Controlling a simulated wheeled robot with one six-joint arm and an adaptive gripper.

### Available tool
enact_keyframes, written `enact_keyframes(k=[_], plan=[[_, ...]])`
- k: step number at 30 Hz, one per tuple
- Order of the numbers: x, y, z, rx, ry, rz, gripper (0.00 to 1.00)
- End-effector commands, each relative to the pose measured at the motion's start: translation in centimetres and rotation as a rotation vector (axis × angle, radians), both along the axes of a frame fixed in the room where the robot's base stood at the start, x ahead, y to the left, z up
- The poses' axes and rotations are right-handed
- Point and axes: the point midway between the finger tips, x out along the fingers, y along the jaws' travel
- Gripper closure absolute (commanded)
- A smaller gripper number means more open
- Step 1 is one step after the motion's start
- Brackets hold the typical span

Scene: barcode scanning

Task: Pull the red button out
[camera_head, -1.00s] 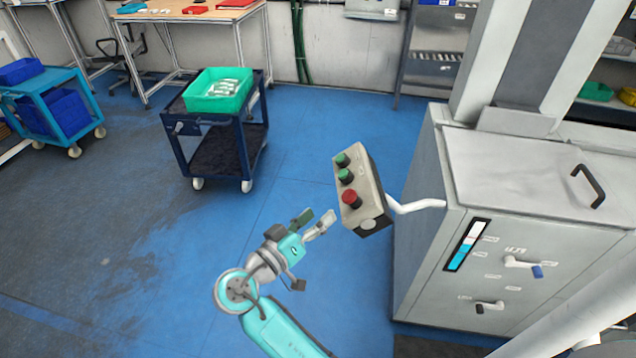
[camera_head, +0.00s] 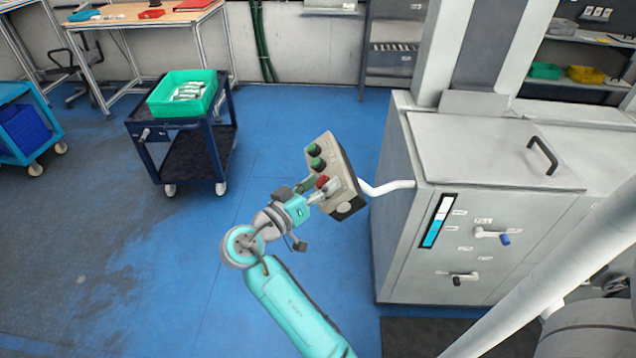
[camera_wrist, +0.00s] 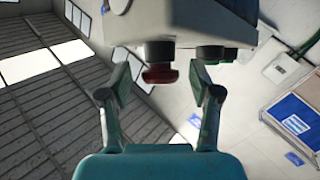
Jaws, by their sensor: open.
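In the wrist view the red button (camera_wrist: 160,72) hangs from the box (camera_wrist: 190,25) between the two fingers (camera_wrist: 161,84), nearer the left one. The fingers are apart, with a gap on both sides of the button. A green button (camera_wrist: 212,54) shows near the right finger.
A white bent pipe (camera_head: 388,187) joins the box to a grey cabinet (camera_head: 390,240) on the right. A dark cart (camera_head: 165,150) with a green bin (camera_head: 160,103) stands at the left. Blue floor (camera_head: 270,120) is clear between them.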

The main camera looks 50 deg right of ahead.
Motion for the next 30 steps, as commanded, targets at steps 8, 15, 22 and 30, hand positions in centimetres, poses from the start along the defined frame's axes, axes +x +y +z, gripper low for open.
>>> enact_keyframes(k=[8, 15, 22, 30], plan=[[0.0, -0.9, 0.0, -0.001, 0.0, 0.0, 0.37], [0.0, -0.9, 0.0, -0.001, 0.0, 0.0, 0.57], [0.0, -0.9, 0.0, 0.0, -0.001, 0.0, 1.0], [0.5, -0.3, 1.1, -0.002, -0.004, 0.0, 1.0]])
